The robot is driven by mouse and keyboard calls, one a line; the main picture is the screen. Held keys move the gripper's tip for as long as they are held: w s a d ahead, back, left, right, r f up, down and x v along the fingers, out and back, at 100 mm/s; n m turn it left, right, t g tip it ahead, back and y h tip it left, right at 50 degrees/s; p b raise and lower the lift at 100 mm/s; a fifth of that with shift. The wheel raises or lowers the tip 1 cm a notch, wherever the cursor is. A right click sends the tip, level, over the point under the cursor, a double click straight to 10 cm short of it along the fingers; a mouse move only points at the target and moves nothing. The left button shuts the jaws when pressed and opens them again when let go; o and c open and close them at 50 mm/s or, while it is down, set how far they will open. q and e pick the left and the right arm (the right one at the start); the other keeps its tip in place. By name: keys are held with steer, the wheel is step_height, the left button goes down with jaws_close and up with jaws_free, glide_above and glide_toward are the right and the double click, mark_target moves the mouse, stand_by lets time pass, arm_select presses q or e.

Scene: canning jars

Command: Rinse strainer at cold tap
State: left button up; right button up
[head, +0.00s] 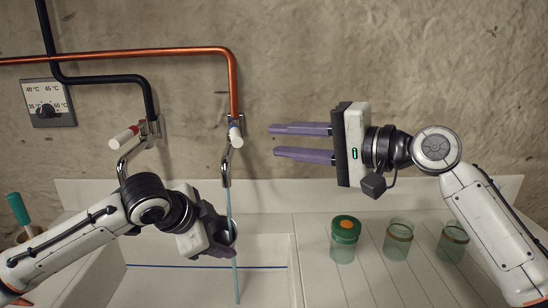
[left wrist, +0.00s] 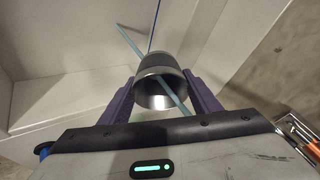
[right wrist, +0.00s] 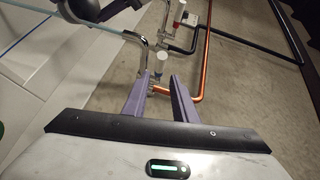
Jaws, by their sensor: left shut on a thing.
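My left gripper (head: 222,238) is shut on the strainer, a grey metal cup that shows best in the left wrist view (left wrist: 158,66). In the head view the strainer is mostly hidden by the gripper. It is held over the sink (head: 265,250), below the blue-handled tap (head: 235,136). A thin blue-green water stream (head: 236,275) falls from that tap and crosses the strainer's mouth in the left wrist view. My right gripper (head: 272,140) is open and empty, right of the blue handle. The handle (right wrist: 162,55) shows beyond its fingertips in the right wrist view.
A red-handled tap (head: 125,137) on a black pipe stands to the left, near a temperature dial (head: 47,108). A green-lidded jar (head: 343,245) and two open jars (head: 397,240) (head: 452,243) stand on the drainboard. A teal-handled tool (head: 18,208) is at far left.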

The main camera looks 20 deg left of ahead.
stand_by(0.4)
steer(key=shift+o, duration=1.4)
steer(key=n+t+h, duration=0.4)
steer(key=n+t, duration=0.2)
steer(key=n, duration=3)
glide_toward(236, 135)
steer(key=w, duration=0.2)
steer(key=x, duration=1.1)
steer(key=shift+a+f, duration=0.2)
steer(key=shift+f, duration=0.2)
